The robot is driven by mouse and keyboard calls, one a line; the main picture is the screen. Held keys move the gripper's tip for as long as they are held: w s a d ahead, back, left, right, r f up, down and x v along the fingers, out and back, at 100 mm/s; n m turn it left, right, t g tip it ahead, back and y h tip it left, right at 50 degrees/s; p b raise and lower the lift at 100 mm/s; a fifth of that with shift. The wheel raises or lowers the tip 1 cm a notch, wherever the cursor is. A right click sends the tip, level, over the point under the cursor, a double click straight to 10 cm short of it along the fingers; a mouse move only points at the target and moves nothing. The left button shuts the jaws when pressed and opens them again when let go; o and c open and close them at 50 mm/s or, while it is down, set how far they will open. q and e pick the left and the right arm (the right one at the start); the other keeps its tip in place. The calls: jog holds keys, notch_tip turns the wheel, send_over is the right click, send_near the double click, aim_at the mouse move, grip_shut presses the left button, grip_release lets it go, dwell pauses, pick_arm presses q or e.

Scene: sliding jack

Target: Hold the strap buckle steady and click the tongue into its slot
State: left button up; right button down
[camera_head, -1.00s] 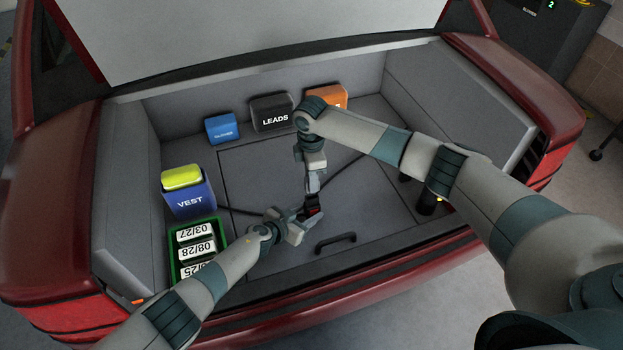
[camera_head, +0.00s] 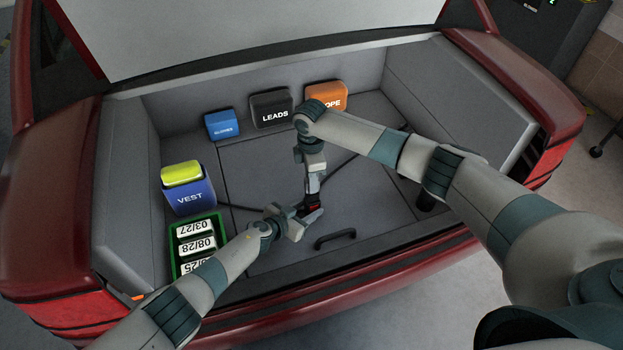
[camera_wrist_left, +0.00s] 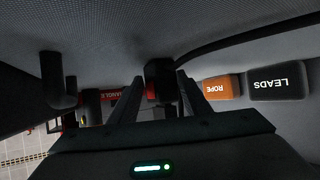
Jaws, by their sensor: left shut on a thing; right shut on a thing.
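The strap buckle (camera_head: 311,207) is a small dark piece with a red patch, held above the boot floor. My left gripper (camera_head: 306,214) is shut on it from the lower left. It also shows as a dark block between the left fingers in the left wrist view (camera_wrist_left: 159,82). My right gripper (camera_head: 313,192) points down from above, shut on the dark tongue, right by the buckle. The fingers hide most of both parts, so I cannot tell how far the tongue sits in the slot. A black strap (camera_head: 238,208) runs in from the left.
A blue VEST box (camera_head: 189,198) and a green crate (camera_head: 174,269) of dated packs stand at left. Blue, black LEADS (camera_head: 272,111) and orange ROPE (camera_head: 328,92) cases line the back. A black handle (camera_head: 335,240) rises from the floor in front.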

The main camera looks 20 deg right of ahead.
jog(key=shift+f, duration=0.8)
jog(key=c, duration=1.5)
grip_release()
notch_tip(320, 180, up, 12)
pick_arm(q)
jog(key=o, duration=1)
